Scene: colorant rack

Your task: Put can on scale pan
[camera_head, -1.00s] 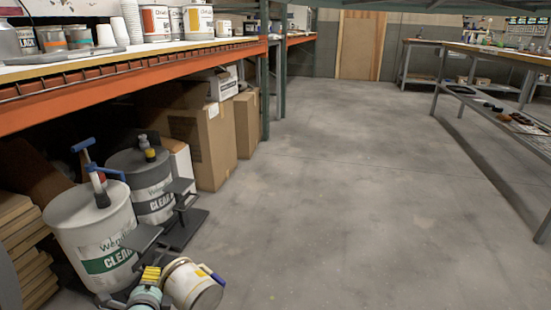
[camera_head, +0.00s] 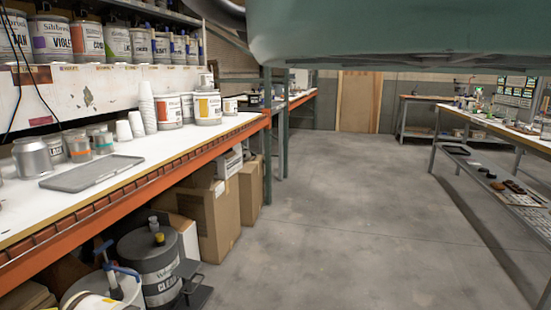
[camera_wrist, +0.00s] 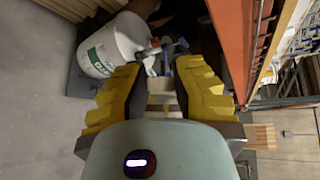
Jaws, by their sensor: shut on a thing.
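My gripper (camera_wrist: 160,68), with its stepped yellow fingers, shows in the wrist view. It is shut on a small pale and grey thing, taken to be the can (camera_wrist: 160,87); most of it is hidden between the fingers. In the head view I cannot make out the gripper or the held can. A flat grey tray-like plate (camera_head: 92,173) lies on the white bench; I cannot tell whether it is the scale pan. A bare metal can (camera_head: 32,158) stands beside it on the bench.
A white bucket (camera_wrist: 115,45) with a pump and a dark grey bucket (camera_head: 155,265) stand under the bench. Paper cups (camera_head: 147,108) and a yellow-labelled tin (camera_head: 207,107) stand on the bench. Cardboard boxes (camera_head: 212,218) are below. The floor (camera_head: 335,220) is clear.

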